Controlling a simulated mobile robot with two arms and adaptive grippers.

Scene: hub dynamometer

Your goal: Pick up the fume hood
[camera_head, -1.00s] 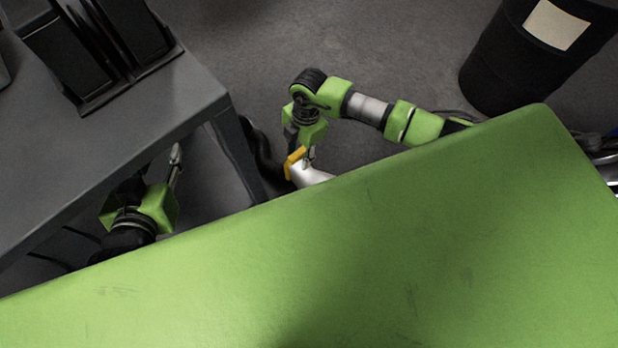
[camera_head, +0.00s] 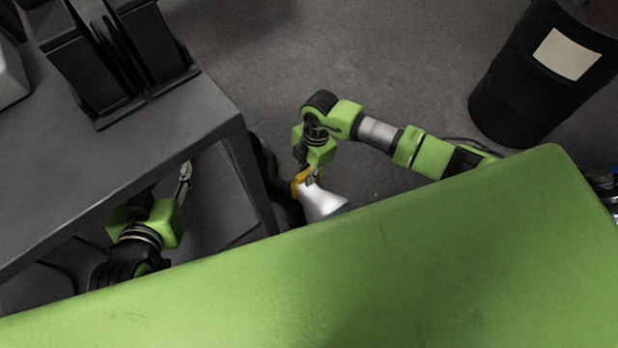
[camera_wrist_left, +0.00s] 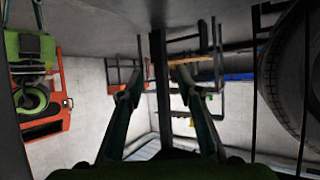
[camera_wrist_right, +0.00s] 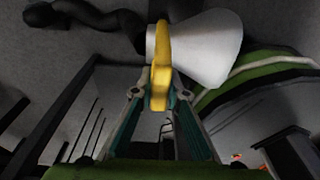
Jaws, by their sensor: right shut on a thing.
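The fume hood is a white cone (camera_head: 320,203) with a yellow-orange handle (camera_head: 301,181) and a black hose (camera_head: 268,170) behind it. In the right wrist view the white cone (camera_wrist_right: 205,48) flares to the right and the yellow handle (camera_wrist_right: 160,65) stands between my fingertips. My right gripper (camera_head: 311,177) is shut on the fume hood at this handle. The green surface in front lies close to the cone's lower end in the head view. My left gripper (camera_head: 184,178) is beside the grey table, away from the hood; its fingers (camera_wrist_left: 155,80) are apart and empty in the left wrist view.
A grey table (camera_head: 190,120) with black upright parts (camera_head: 105,55) stands at the left. A black barrel (camera_head: 535,85) with a pale label stands at the upper right. Open floor (camera_head: 330,55) lies between them. The left wrist view shows a tire (camera_wrist_left: 290,80) at the right.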

